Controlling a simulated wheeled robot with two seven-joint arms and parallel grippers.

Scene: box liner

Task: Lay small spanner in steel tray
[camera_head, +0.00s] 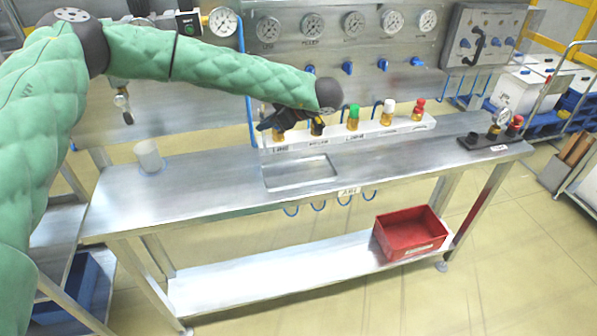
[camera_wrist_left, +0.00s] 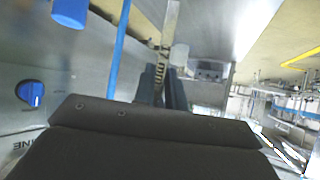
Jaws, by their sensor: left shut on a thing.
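The steel tray (camera_head: 300,172) is a shallow, empty rectangular tray on the workbench, in front of the white valve rack. My left gripper (camera_head: 275,122) is above the left part of the rack, behind and a little left of the tray, partly hidden by its own arm. In the left wrist view its dark fingers (camera_wrist_left: 164,88) are close together on a narrow grey metal piece, which looks like the small spanner (camera_wrist_left: 170,25) and sticks out beyond the fingertips. In the head view the spanner cannot be made out. My right gripper is not in view.
The white rack (camera_head: 390,130) holds several brass fittings with coloured caps, close to the gripper. A gauge panel stands behind. A pale cylinder (camera_head: 148,157) stands at the bench's left, a dark gauge block (camera_head: 485,142) at its right. A red bin (camera_head: 410,232) is on the lower shelf.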

